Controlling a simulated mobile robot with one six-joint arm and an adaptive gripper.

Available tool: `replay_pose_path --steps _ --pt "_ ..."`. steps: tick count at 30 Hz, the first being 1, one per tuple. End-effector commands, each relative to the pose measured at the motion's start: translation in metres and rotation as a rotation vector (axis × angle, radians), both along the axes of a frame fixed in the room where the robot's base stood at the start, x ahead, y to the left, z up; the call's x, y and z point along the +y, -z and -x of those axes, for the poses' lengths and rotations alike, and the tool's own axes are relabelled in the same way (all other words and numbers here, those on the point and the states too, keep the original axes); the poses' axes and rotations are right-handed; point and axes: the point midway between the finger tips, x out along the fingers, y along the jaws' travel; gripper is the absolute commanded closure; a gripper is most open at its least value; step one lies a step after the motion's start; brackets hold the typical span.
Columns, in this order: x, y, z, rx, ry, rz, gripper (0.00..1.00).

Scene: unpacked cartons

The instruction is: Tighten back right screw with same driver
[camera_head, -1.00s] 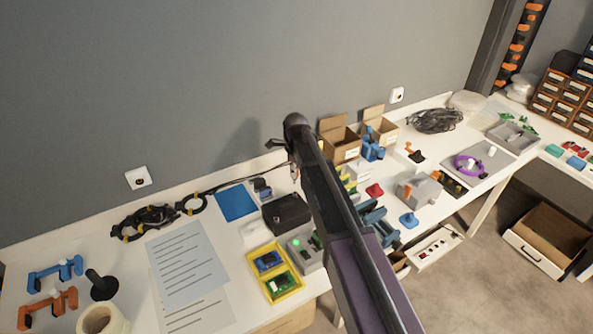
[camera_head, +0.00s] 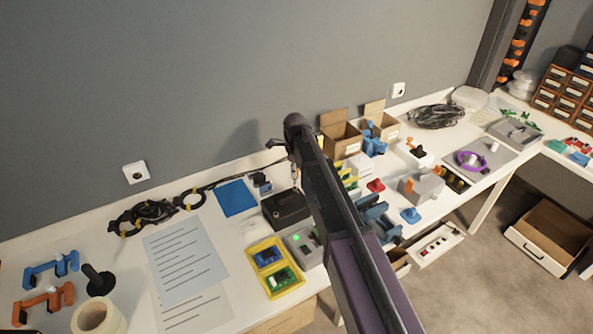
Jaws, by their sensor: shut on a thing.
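My gripper (camera_head: 292,160) hangs from the end of my arm above the middle of the bench, mostly hidden behind my arm. A thin driver (camera_head: 296,178) shows below it, pointing down, and my gripper is shut on it. Its tip is near the right part of a black box (camera_head: 284,209); I cannot tell whether it touches anything. A grey fixture (camera_head: 298,249) with a green light stands just in front of the black box, partly covered by my arm. No screw can be made out at this size.
A yellow tray (camera_head: 274,249) with a blue and a green board lies left of the fixture. A blue mat (camera_head: 237,198) and printed sheets (camera_head: 185,262) lie further left. Open cartons (camera_head: 340,139) stand behind my arm to the right. The wall is close behind the bench.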

Motion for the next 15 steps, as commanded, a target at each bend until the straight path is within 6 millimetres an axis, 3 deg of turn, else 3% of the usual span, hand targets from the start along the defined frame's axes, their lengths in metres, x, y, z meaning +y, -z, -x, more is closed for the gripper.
replay_pose_path --steps 15 --pt "-0.0004 0.0051 0.0 0.0 0.001 0.0 1.0"
